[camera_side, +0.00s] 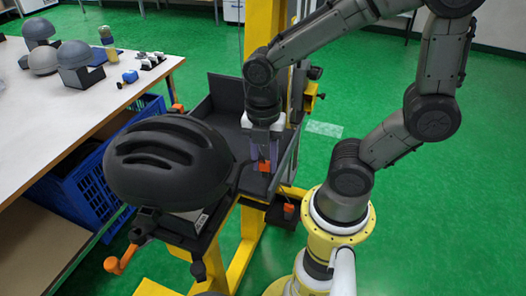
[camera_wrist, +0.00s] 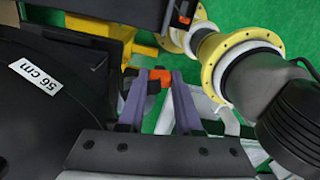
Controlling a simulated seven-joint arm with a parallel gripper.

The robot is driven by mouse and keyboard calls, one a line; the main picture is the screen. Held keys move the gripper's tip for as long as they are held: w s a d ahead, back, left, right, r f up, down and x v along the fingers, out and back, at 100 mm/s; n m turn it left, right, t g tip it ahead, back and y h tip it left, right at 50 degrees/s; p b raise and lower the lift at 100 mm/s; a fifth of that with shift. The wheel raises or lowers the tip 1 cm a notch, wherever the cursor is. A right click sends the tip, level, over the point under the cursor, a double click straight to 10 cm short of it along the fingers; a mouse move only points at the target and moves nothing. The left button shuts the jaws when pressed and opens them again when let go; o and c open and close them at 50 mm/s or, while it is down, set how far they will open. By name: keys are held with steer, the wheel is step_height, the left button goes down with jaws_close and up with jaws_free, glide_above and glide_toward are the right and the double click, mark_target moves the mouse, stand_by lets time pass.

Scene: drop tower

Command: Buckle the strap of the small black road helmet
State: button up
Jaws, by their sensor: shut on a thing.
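The black road helmet (camera_side: 168,165) has long vents and sits on the tower's carriage, left of my gripper. In the wrist view the helmet (camera_wrist: 45,125) fills the left side and carries a "56 cm" label. My gripper (camera_side: 264,164) points down just right of the helmet, its purple fingers shut on a small orange piece (camera_side: 265,168) that looks like a buckle part. In the wrist view the orange piece (camera_wrist: 158,79) sits between the fingertips (camera_wrist: 159,84). A second orange piece (camera_side: 289,209) shows lower, right of the carriage. I cannot make out the strap.
A dark open tray (camera_side: 222,88) stands behind the helmet, by the yellow tower post (camera_side: 263,35). A white table (camera_side: 60,110) with grey headforms is at the left, above a blue crate (camera_side: 90,190). An orange handle (camera_side: 117,264) sticks out at the front left.

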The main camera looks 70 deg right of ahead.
steer(key=shift+a+r, duration=1.05)
steer(key=shift+a, duration=10.95)
steer(key=shift+w+d+r, duration=0.25)
steer(key=shift+w+r, duration=1.15)
steer(key=shift+w, duration=0.9)
steer(key=shift+w+d+r, duration=0.3)
steer(key=shift+w+r, duration=1.1)
steer(key=shift+w, duration=0.85)
steer(key=shift+w+d+r, duration=0.25)
steer(key=shift+w+r, duration=1.15)
steer(key=shift+w, duration=0.9)
steer(key=shift+f, duration=0.65)
steer(key=shift+f, duration=1.05)
